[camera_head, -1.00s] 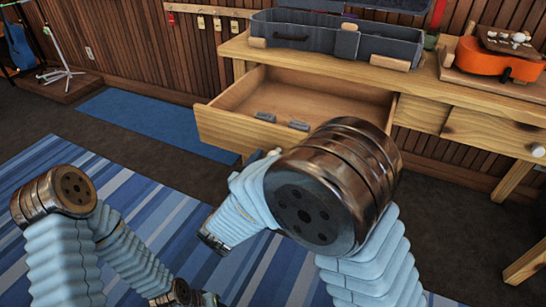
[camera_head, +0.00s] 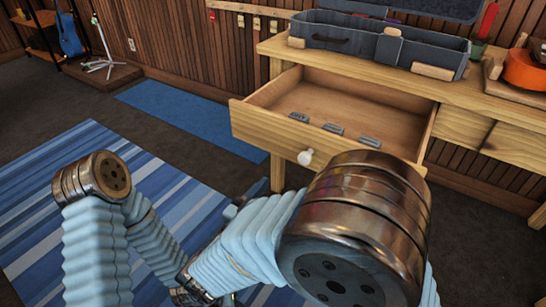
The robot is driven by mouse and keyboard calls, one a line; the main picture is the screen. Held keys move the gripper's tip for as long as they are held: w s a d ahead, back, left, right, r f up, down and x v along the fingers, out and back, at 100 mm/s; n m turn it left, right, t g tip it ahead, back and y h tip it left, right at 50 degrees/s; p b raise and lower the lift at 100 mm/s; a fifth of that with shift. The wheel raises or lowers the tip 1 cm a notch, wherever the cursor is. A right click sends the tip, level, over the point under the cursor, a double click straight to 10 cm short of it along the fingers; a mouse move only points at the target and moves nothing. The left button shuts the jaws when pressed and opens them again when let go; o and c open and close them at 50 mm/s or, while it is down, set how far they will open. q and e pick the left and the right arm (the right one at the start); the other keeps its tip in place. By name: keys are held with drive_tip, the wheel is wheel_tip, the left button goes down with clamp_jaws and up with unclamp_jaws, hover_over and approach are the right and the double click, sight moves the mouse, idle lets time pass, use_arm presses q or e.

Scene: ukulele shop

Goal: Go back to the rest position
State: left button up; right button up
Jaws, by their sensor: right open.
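My right arm comes up from the bottom right, and its large bronze elbow fills the lower right. Its pale blue forearm runs down to the left. My right gripper (camera_head: 236,208) shows only as a small dark part behind the forearm, in front of and below the open drawer (camera_head: 262,130). It is open, and most of it is hidden. My left arm is bent at the left, its forearm running down toward the bottom middle. Its gripper does not show.
The drawer holds three small grey pieces (camera_head: 333,128) and has a white knob (camera_head: 305,157). An open grey case (camera_head: 345,38) sits on the wooden table (camera_head: 480,95). An orange ukulele (camera_head: 525,70) is at right.

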drive_tip(key=w+d+f+n+g+y, duration=0.1)
drive_tip(key=w+d+f+y, duration=0.15)
drive_tip(key=f, duration=0.45)
drive_tip(key=w+d+f+n+g+y, duration=0.1)
drive_tip(key=w+f+n+y, duration=0.15)
drive_tip(key=f, duration=0.45)
drive_tip(key=w+d+f+n+g+y, duration=0.1)
drive_tip(key=w+d+f+g+y, duration=0.1)
drive_tip(key=w+f, duration=0.35)
drive_tip(key=s+d+f+g+y, duration=0.2)
drive_tip(key=s+f+g, duration=0.3)
drive_tip(key=s+f, duration=0.4)
drive_tip(key=s+d+f+g+y, duration=0.2)
drive_tip(key=s+f+g+y, duration=0.3)
drive_tip(key=s+f, duration=0.4)
drive_tip(key=s, duration=0.3)
drive_tip(key=shift+d+f+n, duration=0.15)
drive_tip(key=shift+f+n, duration=0.15)
drive_tip(key=shift+n, duration=0.05)
